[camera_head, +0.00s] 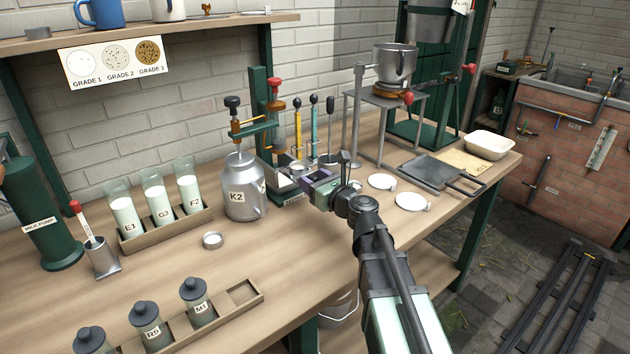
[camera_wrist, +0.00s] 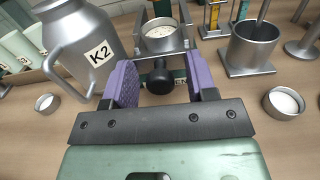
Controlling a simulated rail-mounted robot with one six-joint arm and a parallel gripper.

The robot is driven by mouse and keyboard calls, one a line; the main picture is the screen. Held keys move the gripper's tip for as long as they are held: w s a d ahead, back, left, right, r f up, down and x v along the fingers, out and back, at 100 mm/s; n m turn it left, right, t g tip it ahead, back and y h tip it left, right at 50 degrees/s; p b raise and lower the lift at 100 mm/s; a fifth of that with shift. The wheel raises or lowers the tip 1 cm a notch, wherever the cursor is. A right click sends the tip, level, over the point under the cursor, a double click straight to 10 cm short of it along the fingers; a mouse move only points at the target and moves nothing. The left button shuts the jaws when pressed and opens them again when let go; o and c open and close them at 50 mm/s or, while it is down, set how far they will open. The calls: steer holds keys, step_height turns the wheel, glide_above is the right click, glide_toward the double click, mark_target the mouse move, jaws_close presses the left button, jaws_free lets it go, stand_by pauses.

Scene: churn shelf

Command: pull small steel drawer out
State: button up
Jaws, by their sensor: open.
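The small steel drawer (camera_wrist: 187,45) is at the top centre of the wrist view, with a shallow round cup (camera_wrist: 163,38) in it. Its dark round knob (camera_wrist: 160,84) stands out at the front. My gripper (camera_wrist: 160,70) is open, with one purple pad on each side of the knob. I see a gap between the knob and each pad. In the head view my gripper (camera_head: 314,188) is at the front of the drawer (camera_head: 287,184), which it partly hides.
The steel can K2 (camera_head: 244,190) stands close to the left of my gripper. A steel beaker (camera_wrist: 254,50) on a square base and a small dish (camera_wrist: 284,103) are to the right. Two white dishes (camera_head: 382,181) (camera_head: 413,202) lie beside my arm. Bare bench lies in front.

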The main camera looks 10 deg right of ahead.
steer(key=v, duration=1)
steer(key=shift+s+d, duration=0.2)
steer(key=shift+s, duration=0.15)
steer(key=s+a+n+g+p, duration=0.6)
steer(key=a+n+g+p, duration=0.5)
steer(key=n, duration=0.7)
steer(key=s+d+n+g+h+p, duration=0.5)
steer(key=s+d+n+h+p, duration=0.1)
steer(key=n, duration=0.7)
steer(key=shift+s+h, duration=0.8)
steer(key=shift+s, duration=0.3)
